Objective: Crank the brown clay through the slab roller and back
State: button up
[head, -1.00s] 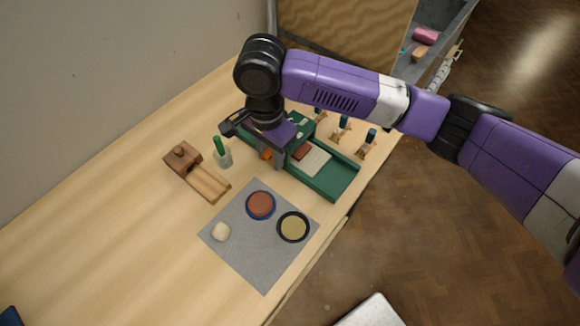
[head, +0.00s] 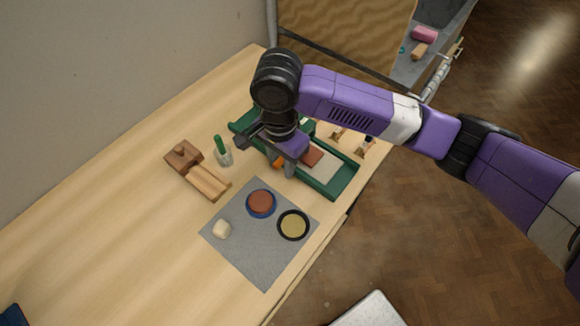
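The green slab roller (head: 345,185) stands at the table's right edge in the head view. The brown clay (head: 313,156) lies on its bed beside a pale sheet (head: 322,172), and part of the clay is hidden behind my gripper and arm. My gripper (head: 282,164) is at the near side of the roller, pointing down. An orange crank handle (head: 277,161) shows at its fingers, and the gripper seems shut on it, though the contact is partly covered. The roller's middle is hidden by my wrist.
A grey mat (head: 258,262) in front holds a blue-rimmed dish (head: 261,204), a black-rimmed dish (head: 293,225) and a pale lump (head: 222,229). Wooden-handled tools (head: 338,134) stand behind the roller.

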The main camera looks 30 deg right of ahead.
jog(key=shift+s, duration=0.2)
jog(key=shift+s+d+f+b, duration=0.3)
jog(key=shift+s+f, duration=0.5)
jog(key=shift+f, duration=0.1)
jog(key=shift+w+a+p, duration=0.15)
jog(key=shift+w+p, duration=0.2)
jog(key=shift+p, duration=0.1)
notch_tip(320, 180, up, 7)
jog(key=p, duration=0.3)
jog(key=shift+p, duration=0.4)
